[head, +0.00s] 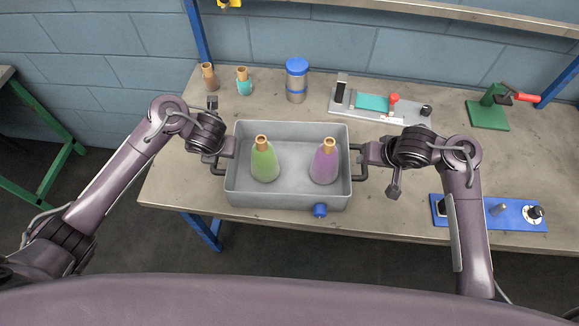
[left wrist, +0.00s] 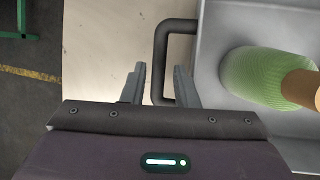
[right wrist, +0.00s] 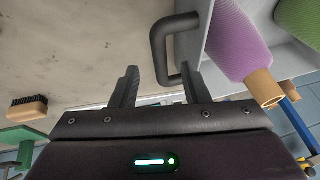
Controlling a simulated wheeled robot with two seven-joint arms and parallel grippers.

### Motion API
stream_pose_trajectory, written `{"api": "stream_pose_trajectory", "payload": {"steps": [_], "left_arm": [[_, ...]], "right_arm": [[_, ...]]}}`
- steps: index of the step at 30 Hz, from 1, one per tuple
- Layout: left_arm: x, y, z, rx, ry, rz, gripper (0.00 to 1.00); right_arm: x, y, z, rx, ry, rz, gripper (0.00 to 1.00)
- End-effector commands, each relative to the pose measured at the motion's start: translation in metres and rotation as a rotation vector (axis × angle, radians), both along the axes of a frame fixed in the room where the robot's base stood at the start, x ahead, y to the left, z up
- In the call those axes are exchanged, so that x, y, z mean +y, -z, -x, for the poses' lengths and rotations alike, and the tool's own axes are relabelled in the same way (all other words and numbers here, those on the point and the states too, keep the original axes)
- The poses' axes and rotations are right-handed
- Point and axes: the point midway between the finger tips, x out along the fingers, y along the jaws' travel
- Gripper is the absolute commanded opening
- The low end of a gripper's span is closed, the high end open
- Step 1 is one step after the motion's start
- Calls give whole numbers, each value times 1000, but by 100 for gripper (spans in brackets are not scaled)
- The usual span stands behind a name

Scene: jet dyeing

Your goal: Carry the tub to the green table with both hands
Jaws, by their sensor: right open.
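A grey tub (head: 288,196) stands on the workbench with two yarn cones inside, one green (head: 264,162) and one purple (head: 325,163). It has a dark bar handle at each end. My left gripper (head: 226,152) is at the left handle (left wrist: 161,58). Its fingers are apart, one each side of the bar, with a visible gap. My right gripper (head: 366,157) is open at the right handle (right wrist: 160,50), which reaches between its fingers. A green table frame (head: 45,182) shows at the far left; its top is mostly out of view.
The tub is on the grey-brown workbench (head: 165,180), near its front edge. A blue panel (head: 515,212) lies at right. Open floor separates the bench from the green table.

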Motion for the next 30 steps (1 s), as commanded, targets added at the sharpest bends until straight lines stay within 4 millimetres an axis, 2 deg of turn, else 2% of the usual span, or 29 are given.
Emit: {"api": "stream_pose_trajectory", "payload": {"steps": [12, 25, 30], "left_arm": [[10, 42, -17, 3, -3, -1, 27], [11, 48, -20, 1, -2, 0, 27], [11, 48, -20, 1, -2, 0, 6]], "right_arm": [[9, 42, -17, 2, 0, 0, 42], [10, 47, -20, 0, 0, 0, 42], [10, 48, -20, 0, 0, 0, 21]]}}
